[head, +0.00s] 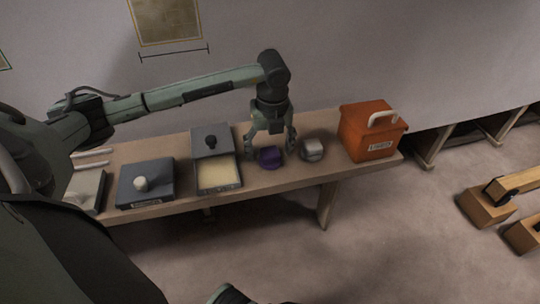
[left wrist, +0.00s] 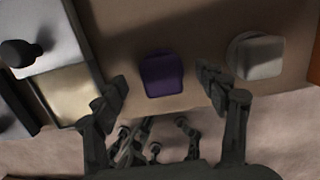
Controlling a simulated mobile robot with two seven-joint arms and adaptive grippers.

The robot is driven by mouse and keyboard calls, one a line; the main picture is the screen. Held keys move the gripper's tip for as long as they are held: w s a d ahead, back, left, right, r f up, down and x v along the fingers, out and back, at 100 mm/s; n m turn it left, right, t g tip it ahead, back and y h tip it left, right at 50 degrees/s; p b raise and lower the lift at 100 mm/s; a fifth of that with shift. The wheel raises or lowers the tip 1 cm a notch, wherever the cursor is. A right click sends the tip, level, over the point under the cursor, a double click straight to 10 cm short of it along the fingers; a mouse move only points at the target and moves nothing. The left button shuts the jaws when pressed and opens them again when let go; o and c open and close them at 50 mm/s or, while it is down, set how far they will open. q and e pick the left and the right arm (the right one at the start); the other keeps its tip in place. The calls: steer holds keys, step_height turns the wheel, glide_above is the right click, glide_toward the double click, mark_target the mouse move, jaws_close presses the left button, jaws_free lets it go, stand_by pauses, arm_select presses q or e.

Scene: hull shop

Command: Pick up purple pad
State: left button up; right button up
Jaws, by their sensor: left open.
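The purple pad (head: 271,156) lies on the wooden bench, between an open box and a pale grey pad. In the left wrist view the purple pad (left wrist: 162,74) shows between and beyond the two fingertips. My left gripper (head: 273,149) points down above it with its fingers spread. In the left wrist view the left gripper (left wrist: 163,88) is open, with nothing between its fingers. I cannot tell the exact height of the fingertips over the bench.
The pale grey pad (head: 312,150) sits close right of the left gripper. An orange box (head: 369,131) stands at the bench's right end. Left are the open box (head: 219,187) with its dark lid and a dark knobbed box (head: 146,184). The wall is close behind the bench (head: 284,181).

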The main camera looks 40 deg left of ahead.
arm_select(q)
steer(key=shift+f, duration=0.5)
steer(key=shift+w+f, duration=0.1)
steer(key=shift+f, duration=0.1)
steer(key=c, duration=1.2)
steer(key=shift+c, duration=0.3)
arm_select(e)
steer(key=shift+w+d, duration=0.1)
steer(key=shift+w, duration=0.1)
arm_select(q)
steer(key=shift+r, duration=0.15)
